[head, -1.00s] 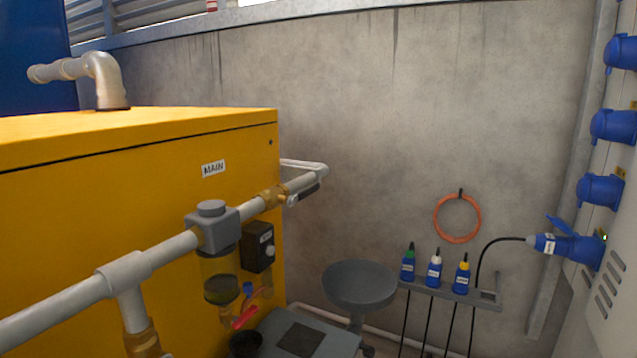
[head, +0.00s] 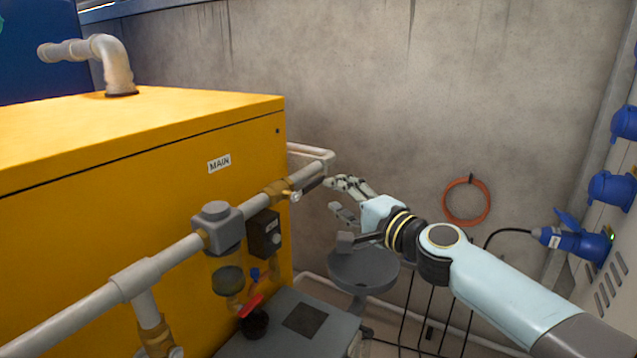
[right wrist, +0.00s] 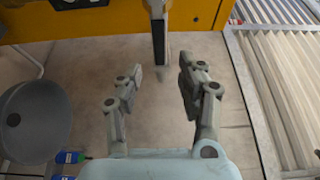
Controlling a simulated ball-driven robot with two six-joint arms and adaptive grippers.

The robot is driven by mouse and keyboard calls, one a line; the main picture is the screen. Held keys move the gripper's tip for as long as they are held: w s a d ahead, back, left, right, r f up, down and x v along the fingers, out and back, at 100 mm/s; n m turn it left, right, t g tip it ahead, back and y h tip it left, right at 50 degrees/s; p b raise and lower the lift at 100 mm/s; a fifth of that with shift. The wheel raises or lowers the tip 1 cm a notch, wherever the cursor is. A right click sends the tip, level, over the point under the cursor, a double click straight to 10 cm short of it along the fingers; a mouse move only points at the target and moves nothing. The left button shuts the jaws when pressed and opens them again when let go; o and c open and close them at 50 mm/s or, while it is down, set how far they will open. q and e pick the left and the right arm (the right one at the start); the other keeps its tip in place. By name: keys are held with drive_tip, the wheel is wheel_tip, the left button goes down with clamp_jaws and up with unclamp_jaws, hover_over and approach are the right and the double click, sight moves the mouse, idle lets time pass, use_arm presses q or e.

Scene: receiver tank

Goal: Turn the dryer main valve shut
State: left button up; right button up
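The main valve (head: 277,191) is a brass body on the grey pipe, below and right of the MAIN label (head: 219,163) on the yellow dryer. Its dark lever handle (head: 312,184) points right, along the pipe. The handle also shows in the right wrist view (right wrist: 159,42), at the top middle, with its end in line with the gap between my fingertips. My right gripper (head: 333,196) is open and empty, just right of the handle's end. Its two fingers stand apart in the right wrist view (right wrist: 160,72). My left gripper is not in view.
A grey filter housing (head: 217,226) and a red-handled valve (head: 252,306) are left of and below the main valve. A grey round bowl (head: 362,272) stands under my right arm. The concrete wall (head: 400,110) is behind. Blue sockets (head: 610,190) line the right side.

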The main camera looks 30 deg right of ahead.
sight(316, 185)
drive_tip(key=w, duration=0.4)
drive_tip(key=w+a, duration=0.1)
drive_tip(key=w, duration=0.1)
drive_tip(key=shift+w+f, duration=0.1)
drive_tip(key=shift+w, duration=0.25)
drive_tip(key=shift+c, duration=0.3)
clamp_jaws()
